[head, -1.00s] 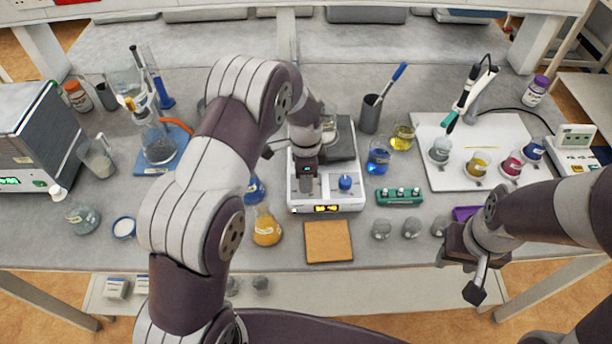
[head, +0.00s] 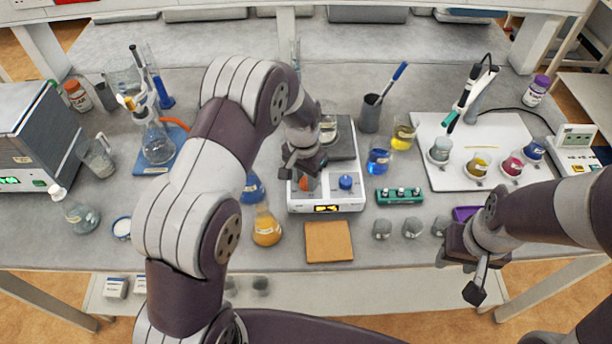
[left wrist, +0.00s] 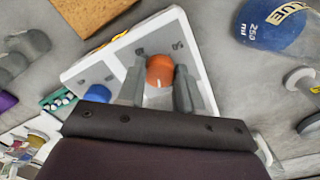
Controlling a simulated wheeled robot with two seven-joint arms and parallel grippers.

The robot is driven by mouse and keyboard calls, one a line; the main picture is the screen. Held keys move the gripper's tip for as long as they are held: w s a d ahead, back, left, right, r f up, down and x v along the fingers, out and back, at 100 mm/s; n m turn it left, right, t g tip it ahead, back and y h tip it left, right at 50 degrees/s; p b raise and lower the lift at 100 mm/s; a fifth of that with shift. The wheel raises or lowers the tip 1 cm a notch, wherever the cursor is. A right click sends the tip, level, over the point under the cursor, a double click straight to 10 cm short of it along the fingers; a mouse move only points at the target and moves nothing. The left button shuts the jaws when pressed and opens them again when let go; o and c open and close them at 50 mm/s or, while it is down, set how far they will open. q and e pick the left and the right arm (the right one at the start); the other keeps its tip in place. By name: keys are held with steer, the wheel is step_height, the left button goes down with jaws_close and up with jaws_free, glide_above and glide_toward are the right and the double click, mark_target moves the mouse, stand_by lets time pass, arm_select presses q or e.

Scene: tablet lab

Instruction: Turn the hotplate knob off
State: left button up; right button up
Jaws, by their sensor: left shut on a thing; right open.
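The white hotplate stirrer (head: 327,200) stands mid-bench with a dark top plate (head: 343,140) and a lit front display (head: 327,208). Its front has an orange-red knob (head: 307,184) on the left and a blue knob (head: 346,182) on the right. My left gripper (head: 306,174) comes down over the orange-red knob and partly hides it in the head view. In the left wrist view its two fingers stand on either side of the orange-red knob (left wrist: 160,72), shut on it, and the blue knob (left wrist: 98,93) is beside them. My right gripper (head: 477,278) is open and empty at the bench's front right.
A glass beaker (head: 328,128) is on the top plate. An orange flask (head: 266,228) and a blue flask (head: 253,187) stand left of the hotplate. A cork pad (head: 328,242) lies in front. A green rack (head: 399,196) and a blue beaker (head: 379,161) are to its right.

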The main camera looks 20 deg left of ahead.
arm_select(q)
steer(key=n, duration=0.5)
steer(key=shift+r, duration=0.15)
steer(key=shift+n, duration=0.3)
stand_by(0.3)
steer(key=o, duration=1)
steer(key=shift+s, duration=0.1)
